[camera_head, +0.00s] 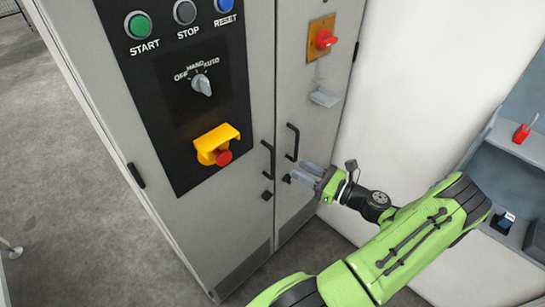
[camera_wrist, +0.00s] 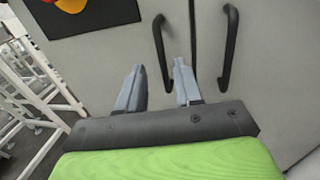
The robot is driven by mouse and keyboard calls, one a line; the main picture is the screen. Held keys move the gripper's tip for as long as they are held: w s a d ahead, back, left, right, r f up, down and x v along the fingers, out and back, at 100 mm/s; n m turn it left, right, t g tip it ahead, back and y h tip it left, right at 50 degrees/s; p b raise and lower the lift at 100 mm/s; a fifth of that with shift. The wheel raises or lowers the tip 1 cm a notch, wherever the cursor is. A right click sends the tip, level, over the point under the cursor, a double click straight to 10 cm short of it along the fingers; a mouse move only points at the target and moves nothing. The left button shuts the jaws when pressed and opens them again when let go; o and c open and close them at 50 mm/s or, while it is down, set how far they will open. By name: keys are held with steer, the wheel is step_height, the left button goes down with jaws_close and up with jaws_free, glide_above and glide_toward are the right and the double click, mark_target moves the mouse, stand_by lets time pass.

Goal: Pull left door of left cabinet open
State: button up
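The grey cabinet's left door (camera_head: 190,225) is closed and carries a black control panel. Its black bar handle (camera_head: 268,160) is near the seam, and the handle also shows in the wrist view (camera_wrist: 160,48). The narrower right door (camera_head: 290,85) is closed too, with its own black handle (camera_head: 292,142). My gripper (camera_head: 298,169) is open and empty, with its fingers toward the doors. In the wrist view the left door's handle appears between my fingertips (camera_wrist: 158,66). In the head view the fingertips look short of that handle, below the right handle.
The panel has buttons, a rotary switch (camera_head: 202,85) and a yellow-and-red emergency stop (camera_head: 217,146). A red switch (camera_head: 325,39) sits on the right door. A blue-grey shelf (camera_head: 520,145) stands at right. Floor (camera_head: 60,150) at left is clear.

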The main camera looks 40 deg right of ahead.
steer(key=x, duration=1.1)
steer(key=shift+b, duration=0.3)
jaws_close()
